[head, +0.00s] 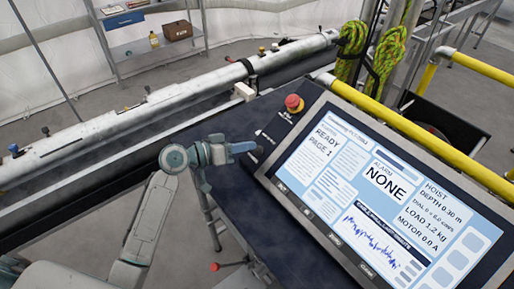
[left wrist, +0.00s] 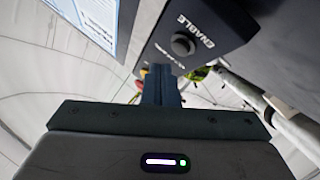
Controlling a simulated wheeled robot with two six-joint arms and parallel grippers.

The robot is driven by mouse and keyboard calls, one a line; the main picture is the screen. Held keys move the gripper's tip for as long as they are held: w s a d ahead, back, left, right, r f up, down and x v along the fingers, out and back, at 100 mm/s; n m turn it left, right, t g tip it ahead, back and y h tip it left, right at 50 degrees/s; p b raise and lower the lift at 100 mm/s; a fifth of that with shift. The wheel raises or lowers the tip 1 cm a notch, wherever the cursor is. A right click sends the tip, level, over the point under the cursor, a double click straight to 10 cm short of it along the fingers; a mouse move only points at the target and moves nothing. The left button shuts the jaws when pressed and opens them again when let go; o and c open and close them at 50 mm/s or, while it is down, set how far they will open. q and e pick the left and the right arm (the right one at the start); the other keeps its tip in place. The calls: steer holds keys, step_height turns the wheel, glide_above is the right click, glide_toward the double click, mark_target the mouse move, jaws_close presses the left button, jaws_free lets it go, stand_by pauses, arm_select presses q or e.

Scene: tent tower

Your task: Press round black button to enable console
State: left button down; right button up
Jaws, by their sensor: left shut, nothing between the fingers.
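The round black button (left wrist: 182,45) sits on the dark console panel under the label ENABLE in the left wrist view. My left gripper (left wrist: 160,72) is shut and empty, with its tips below and a little left of the button in that view. In the head view my left gripper (head: 252,147) is at the left edge of the console (head: 237,190), beside the screen. I cannot tell whether the tips touch the panel. The console screen (head: 385,195) is lit and reads READY PAGE 1 and ALARM NONE. My right gripper is not in view.
A red mushroom button (head: 293,102) stands on the console above the screen's left corner. A yellow rail (head: 430,140) runs behind the console. A long white pipe (head: 160,103) lies to the left. Green-yellow ropes (head: 386,50) hang at the back.

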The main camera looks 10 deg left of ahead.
arm_select(q)
steer(key=r, duration=0.1)
steer(key=s+a+r+p, duration=0.1)
steer(key=s+r, duration=0.1)
steer(key=shift+a+r+p, duration=0.25)
steer(key=shift+a+p, duration=0.05)
steer(key=shift+p, duration=0.1)
stand_by(0.6)
